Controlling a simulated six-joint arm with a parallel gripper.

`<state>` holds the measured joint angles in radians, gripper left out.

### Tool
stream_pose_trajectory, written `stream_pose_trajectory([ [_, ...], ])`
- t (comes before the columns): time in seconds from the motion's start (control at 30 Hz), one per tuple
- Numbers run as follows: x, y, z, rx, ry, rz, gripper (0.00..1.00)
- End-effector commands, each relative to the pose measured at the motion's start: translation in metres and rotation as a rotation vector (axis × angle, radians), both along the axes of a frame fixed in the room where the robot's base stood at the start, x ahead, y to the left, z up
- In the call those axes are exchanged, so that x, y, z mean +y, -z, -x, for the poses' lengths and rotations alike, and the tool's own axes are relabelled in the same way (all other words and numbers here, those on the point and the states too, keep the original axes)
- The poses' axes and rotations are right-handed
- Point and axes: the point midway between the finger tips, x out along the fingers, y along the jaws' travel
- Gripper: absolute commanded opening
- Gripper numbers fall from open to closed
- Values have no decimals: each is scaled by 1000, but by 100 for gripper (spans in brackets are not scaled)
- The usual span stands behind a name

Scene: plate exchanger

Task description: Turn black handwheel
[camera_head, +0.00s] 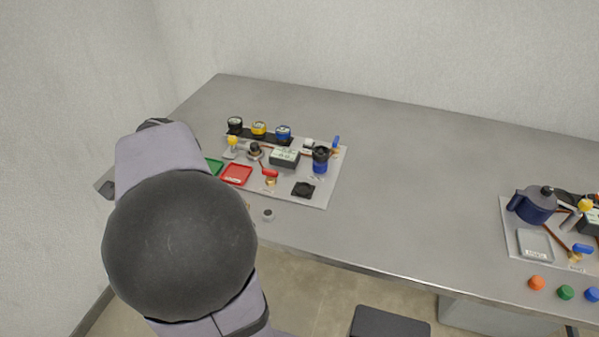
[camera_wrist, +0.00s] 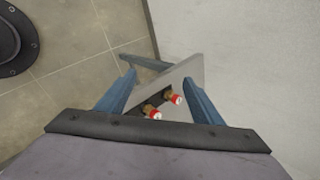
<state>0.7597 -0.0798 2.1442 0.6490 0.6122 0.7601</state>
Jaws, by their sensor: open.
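The black handwheel is hard to single out at this size in the head view. A small dark round part (camera_head: 254,149) stands on the left half of the grey panel, and a flat black piece (camera_head: 303,189) lies at its front right; I cannot tell which is the wheel. My gripper (camera_wrist: 160,73) shows in the wrist view with its two blue-grey fingers spread and nothing between them in their grip. In the head view my arm hides most of it, to the left of the panel. Neither dark part shows in the wrist view.
The panel (camera_head: 325,192) also bears a red tray (camera_head: 237,174), a grey box (camera_head: 285,157) and a blue-black cylinder (camera_head: 320,160). A second panel with a dark blue jug (camera_head: 536,204) stands far right. The table between is clear. Two red-capped fittings (camera_wrist: 152,112) show below my fingers.

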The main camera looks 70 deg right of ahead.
Motion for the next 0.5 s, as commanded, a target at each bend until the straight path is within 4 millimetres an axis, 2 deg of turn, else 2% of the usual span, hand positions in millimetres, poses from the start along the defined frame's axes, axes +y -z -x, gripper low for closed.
stream_pose_trajectory([
  [0.03, -27, 16, 3, -51, 119, -32, 60],
  [0.17, -91, 15, 16, -200, 405, -123, 60],
  [0.27, -139, 12, 35, -327, 612, -193, 60],
  [0.37, -185, 7, 62, -469, 809, -259, 60],
  [0.5, -243, 0, 114, -686, 1059, -348, 60],
])
